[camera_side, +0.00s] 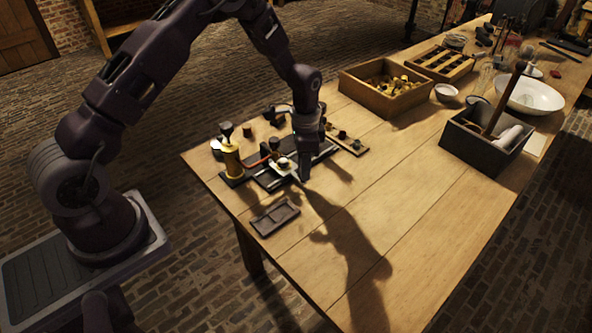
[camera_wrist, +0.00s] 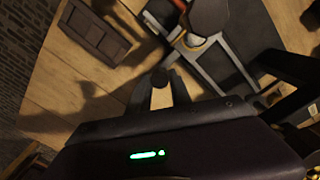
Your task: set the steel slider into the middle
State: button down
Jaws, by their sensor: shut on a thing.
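My gripper (camera_side: 303,177) is low over the near end of a dark apparatus on the bench. In the wrist view its fingers (camera_wrist: 161,88) are shut on a small dark round knob (camera_wrist: 160,77), which looks like the handle of the steel slider. The slider's body is mostly hidden. The apparatus has a dark base with pale metal rails (camera_wrist: 211,68), lying just beyond the fingertips in the wrist view. I cannot tell whether the slider touches the rails.
A brass cylinder (camera_side: 232,158) with a dark knob stands left of my gripper. A shallow dark tray (camera_side: 275,217) lies in front, also in the wrist view (camera_wrist: 94,32). Wooden crates (camera_side: 386,88) and a grey box (camera_side: 485,145) stand to the right.

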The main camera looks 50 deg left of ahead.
jog(key=w, duration=0.5)
jog(key=shift+w, duration=0.15)
jog(key=c, duration=1.2)
grip_release()
jog(key=shift+o, duration=0.2)
notch_tip(320, 180, up, 7)
jog(key=shift+r, duration=0.2)
